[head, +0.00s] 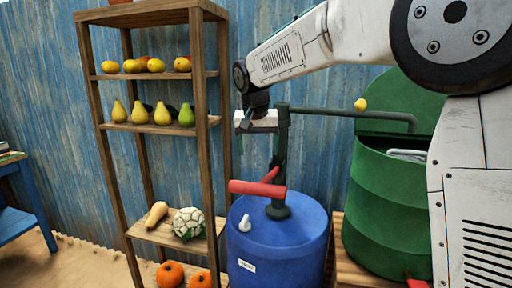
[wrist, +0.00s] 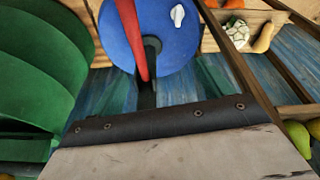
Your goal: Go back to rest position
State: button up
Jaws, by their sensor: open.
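My gripper (head: 247,125) is at the end of my raised arm, in the upper middle of the head view. It is small and dark there, open, with nothing visible between its fingers. It is in front of the blue wall, beside the upright post of the pump (head: 282,150) and above the blue barrel (head: 265,250). A pale block shows right at the gripper; I cannot tell whether it is part of it. In the wrist view the blue barrel (wrist: 170,50) and the red pump handle (wrist: 130,35) show, but no fingertips can be made out.
A wooden shelf (head: 200,90) with pears, other fruit and vegetables stands left of the gripper. A green drum (head: 385,215) with its lid raised stands on the right. A blue table (head: 25,225) is far left.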

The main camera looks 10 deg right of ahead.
jog(key=shift+s, duration=0.1)
jog(key=s+d+r+n+g, duration=0.1)
jog(key=s+d, duration=0.3)
jog(key=s, duration=0.6)
jog(key=s+d+n, duration=0.1)
jog(key=s+d, duration=0.3)
jog(key=s, duration=0.7)
jog(key=s+d+f, duration=0.1)
jog(key=s+f, duration=0.3)
jog(key=s, duration=0.6)
jog(key=s+d+f+n+y, duration=0.1)
jog(key=s+f, duration=0.3)
jog(key=s, duration=0.5)
jog(key=shift+s+f+g, duration=0.4)
